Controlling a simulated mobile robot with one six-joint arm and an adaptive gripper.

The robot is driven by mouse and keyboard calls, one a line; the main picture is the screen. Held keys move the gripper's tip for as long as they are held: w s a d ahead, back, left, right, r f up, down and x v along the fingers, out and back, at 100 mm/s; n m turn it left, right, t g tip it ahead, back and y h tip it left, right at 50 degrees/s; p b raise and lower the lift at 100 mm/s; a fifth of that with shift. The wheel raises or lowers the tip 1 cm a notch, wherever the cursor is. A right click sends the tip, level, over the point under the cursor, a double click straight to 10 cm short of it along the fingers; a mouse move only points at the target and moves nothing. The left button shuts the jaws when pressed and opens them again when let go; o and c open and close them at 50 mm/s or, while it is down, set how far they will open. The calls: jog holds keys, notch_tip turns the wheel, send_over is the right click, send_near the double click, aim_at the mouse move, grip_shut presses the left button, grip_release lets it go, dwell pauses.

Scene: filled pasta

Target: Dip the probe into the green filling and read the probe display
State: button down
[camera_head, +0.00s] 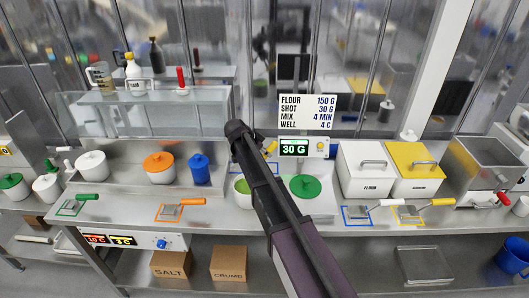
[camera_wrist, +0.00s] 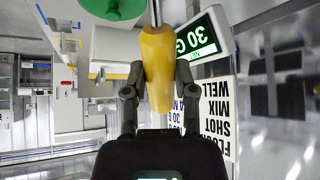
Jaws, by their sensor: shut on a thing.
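My gripper (camera_wrist: 157,82) is shut on the yellow handle (camera_wrist: 157,65) of a tool, with a thin metal shaft (camera_wrist: 156,12) running out of the wrist view; I take it for the probe. In the head view my arm hides most of my gripper, and a bit of the yellow handle (camera_head: 271,148) shows beside it. A white pot with green filling (camera_head: 242,187) stands on the bench just left of my arm. The shaft's tip is hidden, so I cannot tell whether it touches the filling.
A scale display (camera_head: 294,148) reads 30 G. A green lid (camera_head: 305,186) lies right of my arm. Blue (camera_head: 200,169) and orange-lidded (camera_head: 159,167) containers stand left, a white flour bin (camera_head: 366,170) right. A recipe sign (camera_head: 307,111) stands behind.

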jog(key=shift+r+p, duration=1.35)
jog(key=shift+r, duration=0.25)
jog(key=shift+f, duration=0.1)
notch_tip(320, 180, down, 4)
jog(key=b, duration=0.3)
jog(key=shift+r+b, duration=0.25)
jog(key=shift+b, duration=0.05)
jog(key=shift+s, duration=0.15)
